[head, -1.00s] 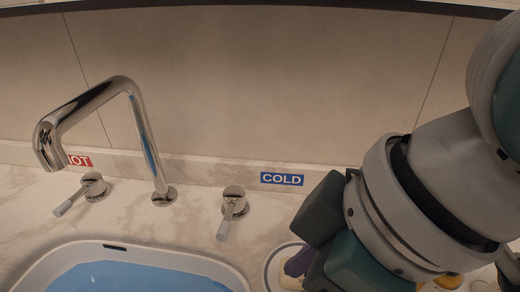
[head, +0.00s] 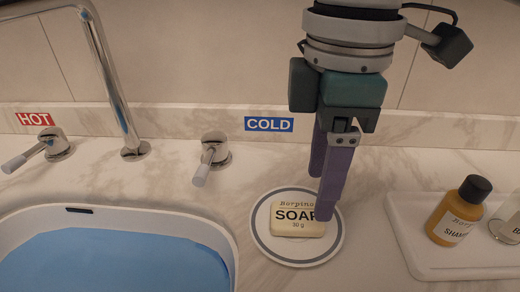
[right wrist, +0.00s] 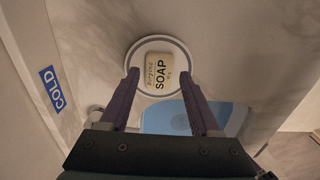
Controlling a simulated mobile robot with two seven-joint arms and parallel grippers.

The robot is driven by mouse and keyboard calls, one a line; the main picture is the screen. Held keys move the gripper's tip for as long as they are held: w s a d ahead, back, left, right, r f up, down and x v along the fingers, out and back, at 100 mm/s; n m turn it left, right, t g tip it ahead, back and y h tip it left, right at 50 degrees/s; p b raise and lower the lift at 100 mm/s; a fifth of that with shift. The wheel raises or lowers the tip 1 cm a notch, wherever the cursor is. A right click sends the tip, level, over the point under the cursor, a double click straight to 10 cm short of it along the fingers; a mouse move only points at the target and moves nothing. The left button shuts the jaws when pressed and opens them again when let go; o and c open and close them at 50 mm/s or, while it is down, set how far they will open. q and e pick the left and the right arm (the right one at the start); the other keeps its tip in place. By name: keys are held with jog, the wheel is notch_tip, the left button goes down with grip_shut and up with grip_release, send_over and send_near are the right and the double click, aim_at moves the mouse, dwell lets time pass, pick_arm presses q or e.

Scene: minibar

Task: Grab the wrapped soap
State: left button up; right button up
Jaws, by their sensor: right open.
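The wrapped soap (head: 297,218) is a pale cream bar with "SOAP" printed on it. It lies on a round white dish (head: 269,241) with a grey ring, right of the sink. My right gripper (head: 322,192) points down over the dish's right part, and a purple finger covers the soap's right end in the head view. In the right wrist view the gripper (right wrist: 163,72) is open, and the soap (right wrist: 157,71) shows beyond and between its two fingertips. I cannot tell whether a finger touches the soap. My left gripper is not in view.
The white sink (head: 150,213) with a blue basin is at the left. The faucet (head: 112,90) and the cold handle (head: 213,155) stand behind it. A white tray (head: 420,250) at the right holds an amber shampoo bottle (head: 458,212) and another container.

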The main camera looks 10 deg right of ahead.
aim_at(309, 214)
jog(key=f+b, duration=0.1)
jog(key=f, duration=0.4)
jog(key=shift+a+f, duration=0.1)
jog(key=shift+a, duration=0.1)
jog(key=shift+c, duration=0.4)
jog(key=c, duration=0.9)
